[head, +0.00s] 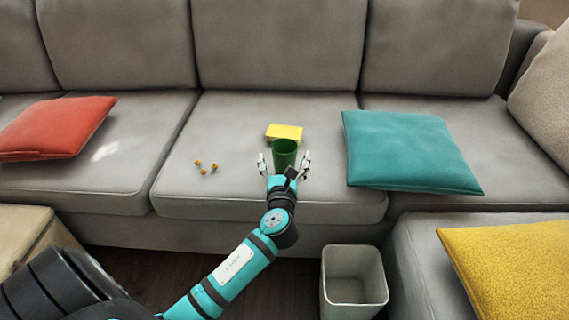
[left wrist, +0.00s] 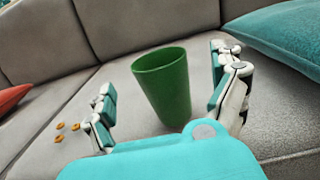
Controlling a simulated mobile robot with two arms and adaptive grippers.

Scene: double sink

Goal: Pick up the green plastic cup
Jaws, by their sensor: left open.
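The green plastic cup (head: 284,152) stands upright on the middle seat cushion of the grey sofa, near its front edge. My left gripper (head: 284,160) is open, with one finger on each side of the cup. In the left wrist view the cup (left wrist: 165,86) stands between the spread fingers of the gripper (left wrist: 162,100), nearer the right finger. The cup's lower part is partly hidden by the gripper in the head view. My right gripper is not in view.
A yellow sponge-like block (head: 284,132) lies just behind the cup. Several small orange-brown pieces (head: 205,167) lie to its left. A teal pillow (head: 410,150) is to the right, a red pillow (head: 58,127) far left. A grey bin (head: 352,260) stands on the floor.

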